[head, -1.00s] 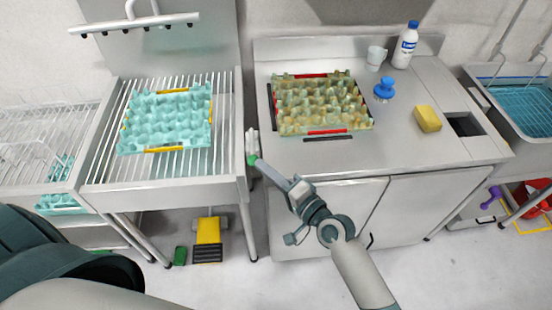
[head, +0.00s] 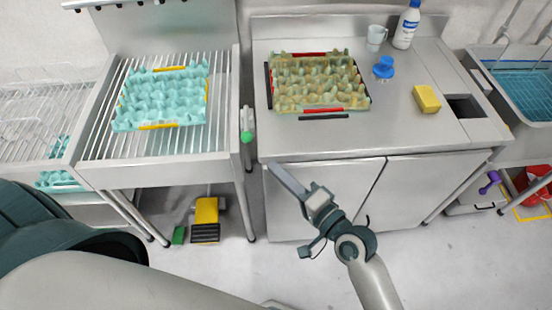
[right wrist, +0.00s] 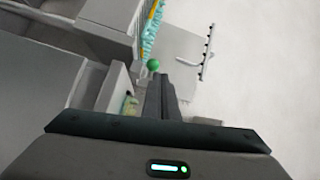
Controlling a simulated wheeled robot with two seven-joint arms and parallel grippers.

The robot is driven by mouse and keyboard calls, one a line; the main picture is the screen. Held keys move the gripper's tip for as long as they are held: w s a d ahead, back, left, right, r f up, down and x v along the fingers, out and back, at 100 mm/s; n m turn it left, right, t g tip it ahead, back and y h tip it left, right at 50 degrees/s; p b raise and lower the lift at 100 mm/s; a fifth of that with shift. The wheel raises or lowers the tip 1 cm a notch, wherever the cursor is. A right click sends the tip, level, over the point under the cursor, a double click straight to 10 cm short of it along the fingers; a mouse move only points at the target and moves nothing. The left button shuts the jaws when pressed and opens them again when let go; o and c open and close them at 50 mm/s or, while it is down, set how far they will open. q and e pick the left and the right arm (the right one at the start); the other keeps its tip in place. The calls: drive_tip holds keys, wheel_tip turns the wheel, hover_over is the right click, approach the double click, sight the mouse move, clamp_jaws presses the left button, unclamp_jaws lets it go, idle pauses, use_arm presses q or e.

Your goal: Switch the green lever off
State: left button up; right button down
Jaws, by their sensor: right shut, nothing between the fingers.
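The green lever (head: 247,137) has a green knob below a pale upper part. It is in the gap between the slatted rack and the steel counter in the head view. Its green ball knob (right wrist: 154,65) shows in the right wrist view, just beyond my fingertips. My right gripper (head: 270,166) is shut and empty, below and slightly right of the knob in the head view, apart from it. The closed fingers (right wrist: 160,77) also show in the right wrist view. My left gripper is not in view; only part of my left arm shows at lower left.
A teal egg tray (head: 160,100) lies on the slatted rack (head: 105,148). A tray of eggs (head: 352,104) sits on the steel counter (head: 390,137), with a blue stamp-like object (head: 383,68) and yellow sponge (head: 426,98). A yellow pedal (head: 206,211) is on the floor below.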

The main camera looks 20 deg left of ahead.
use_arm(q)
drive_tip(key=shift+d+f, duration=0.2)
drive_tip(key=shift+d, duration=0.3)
use_arm(e)
drive_tip(key=shift+s+d, duration=0.35)
drive_tip(key=shift+s, duration=0.45)
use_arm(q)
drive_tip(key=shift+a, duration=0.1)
